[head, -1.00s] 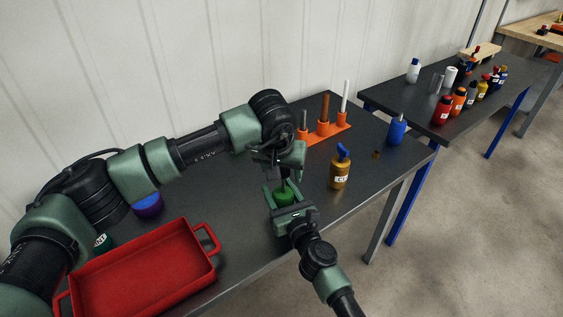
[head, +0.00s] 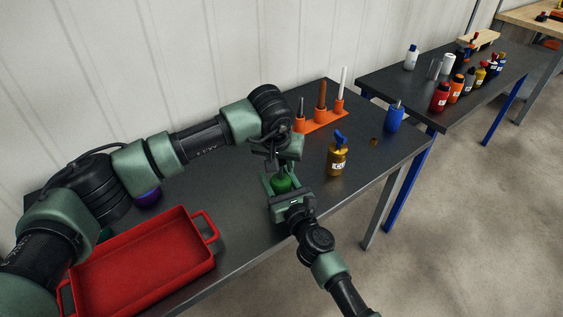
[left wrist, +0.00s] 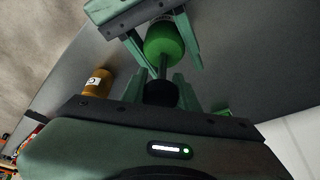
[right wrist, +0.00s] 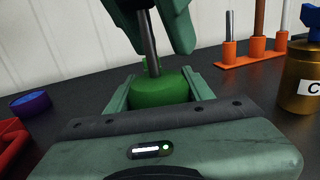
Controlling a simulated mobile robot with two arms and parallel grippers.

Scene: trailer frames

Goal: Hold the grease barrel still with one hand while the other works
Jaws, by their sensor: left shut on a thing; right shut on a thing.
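The green grease barrel (head: 281,183) stands upright on the dark bench, and a grey rod (right wrist: 148,42) rises from its top. My right gripper (right wrist: 158,92) is shut around the barrel low down, one finger on each side. My left gripper (head: 281,157) is above it, shut on the black end piece (left wrist: 160,93) of the rod. In the left wrist view the barrel (left wrist: 164,42) lies beyond that end piece, between the right gripper's fingers. The barrel's base is hidden.
A red tray (head: 213,262) sits at the bench's left. A gold bottle (head: 337,160), a blue container (head: 394,118) and an orange rack (head: 322,122) with upright rods stand to the right. A purple container (head: 148,197) is partly behind my left arm. A second bench holds several bottles.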

